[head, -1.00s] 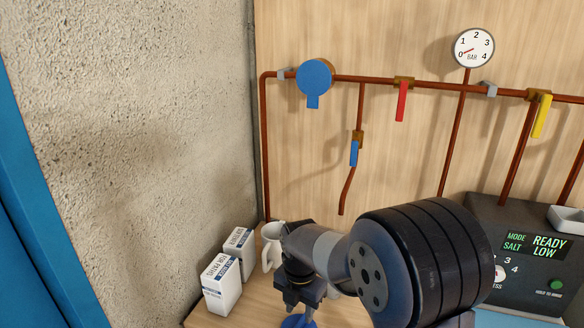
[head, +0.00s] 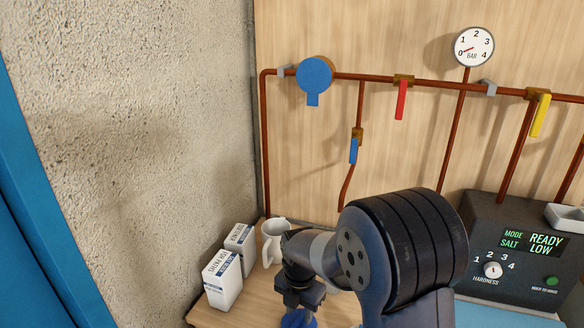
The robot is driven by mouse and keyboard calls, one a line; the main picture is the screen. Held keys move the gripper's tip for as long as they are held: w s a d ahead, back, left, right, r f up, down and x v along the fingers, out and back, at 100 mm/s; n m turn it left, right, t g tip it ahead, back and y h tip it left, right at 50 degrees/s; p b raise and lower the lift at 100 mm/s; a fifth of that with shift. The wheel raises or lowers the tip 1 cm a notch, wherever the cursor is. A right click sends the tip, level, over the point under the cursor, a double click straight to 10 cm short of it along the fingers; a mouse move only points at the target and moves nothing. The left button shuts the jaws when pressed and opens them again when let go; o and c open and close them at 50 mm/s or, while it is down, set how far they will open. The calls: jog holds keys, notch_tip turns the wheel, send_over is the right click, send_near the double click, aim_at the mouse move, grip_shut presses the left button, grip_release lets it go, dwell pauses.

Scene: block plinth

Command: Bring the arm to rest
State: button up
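My arm reaches in from the lower right, its dark ribbed joint large in front. My gripper (head: 299,300) points down over the wooden counter, near the front of the view. A blue object (head: 299,319) shows right under it at the bottom edge, partly cut off. I cannot tell whether the fingers touch it or are open or shut.
A white jug (head: 272,243) stands just behind my gripper. Two white cartons (head: 223,278) (head: 240,243) stand left, by the rough wall. A grey control box (head: 515,250) reading READY LOW is at right. Copper pipes with coloured levers and a gauge (head: 474,47) run along the back panel.

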notch_tip(320, 180, up, 6)
jog(key=p, duration=0.3)
jog(key=shift+d+f, duration=0.1)
jog(key=shift+f, duration=0.1)
jog(key=w+d+r+m+p, duration=0.1)
jog(key=w+d+r+p, duration=0.1)
jog(key=d, duration=0.5)
jog(key=w+d+r+m+p, duration=0.1)
jog(key=d+r+p, duration=0.2)
jog(key=d, duration=0.4)
jog(key=shift+w+r, duration=0.4)
jog(key=shift+r, duration=0.05)
jog(key=shift+d+m, duration=0.15)
jog(key=shift+m, duration=0.15)
